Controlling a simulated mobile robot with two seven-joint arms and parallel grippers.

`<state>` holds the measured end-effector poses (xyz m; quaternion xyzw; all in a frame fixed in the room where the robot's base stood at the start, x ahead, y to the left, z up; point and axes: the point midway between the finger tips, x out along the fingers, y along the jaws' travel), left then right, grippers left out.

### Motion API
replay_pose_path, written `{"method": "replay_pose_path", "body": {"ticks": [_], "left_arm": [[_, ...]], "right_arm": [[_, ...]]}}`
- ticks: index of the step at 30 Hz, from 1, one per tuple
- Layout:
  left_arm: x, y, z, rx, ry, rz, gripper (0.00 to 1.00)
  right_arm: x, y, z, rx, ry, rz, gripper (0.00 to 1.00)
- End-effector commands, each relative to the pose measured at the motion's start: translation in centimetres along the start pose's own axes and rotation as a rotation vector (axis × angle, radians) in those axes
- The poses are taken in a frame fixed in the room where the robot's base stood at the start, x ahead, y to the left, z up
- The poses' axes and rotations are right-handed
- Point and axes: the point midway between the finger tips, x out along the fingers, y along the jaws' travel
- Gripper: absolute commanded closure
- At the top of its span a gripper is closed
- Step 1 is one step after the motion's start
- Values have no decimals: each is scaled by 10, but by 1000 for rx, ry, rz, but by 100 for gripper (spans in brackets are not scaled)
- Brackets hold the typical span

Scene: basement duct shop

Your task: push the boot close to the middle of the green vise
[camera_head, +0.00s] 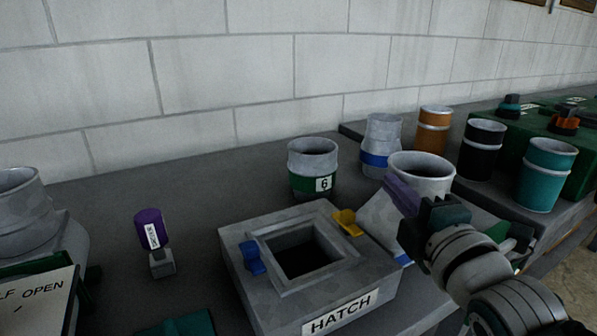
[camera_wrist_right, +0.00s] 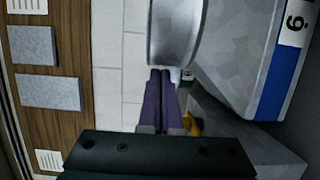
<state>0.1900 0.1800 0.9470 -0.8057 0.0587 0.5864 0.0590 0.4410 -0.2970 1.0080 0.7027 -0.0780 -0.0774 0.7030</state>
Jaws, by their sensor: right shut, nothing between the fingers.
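The boot is a grey sheet-metal fitting with a round collar (camera_head: 422,168) on a flared body (camera_head: 378,222), with blue at its base. In the right wrist view the boot (camera_wrist_right: 240,55) fills the upper right, with a blue band and a label 6. My right gripper (camera_head: 394,186) is shut and empty; its purple fingers (camera_wrist_right: 160,78) are at the collar's near side, but touching or apart I cannot tell. A green piece (camera_head: 494,230) shows right of the boot, mostly behind my right arm; whether it is the green vise I cannot tell. My left gripper is out of view.
A grey HATCH box (camera_head: 250,292) with blue and yellow latches stands just left of the boot. A green-banded can (camera_head: 312,160), a blue-banded fitting (camera_head: 381,135) and several coloured cans stand behind. A purple-topped piece (camera_head: 150,228) stands left, with bare bench around it.

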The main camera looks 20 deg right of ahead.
Motion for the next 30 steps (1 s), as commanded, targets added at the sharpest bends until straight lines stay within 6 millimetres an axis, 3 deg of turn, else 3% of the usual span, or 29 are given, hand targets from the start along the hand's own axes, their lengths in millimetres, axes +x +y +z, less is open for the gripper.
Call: {"method": "replay_pose_path", "body": {"ticks": [11,14,22,30], "left_arm": [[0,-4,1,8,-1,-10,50],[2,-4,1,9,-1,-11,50],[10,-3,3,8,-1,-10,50],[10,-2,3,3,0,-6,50]], "right_arm": [[0,0,1,-1,0,0,100],[3,-1,13,-6,1,0,100],[16,-2,67,-7,0,-1,100],[19,0,77,0,0,-1,100]]}}
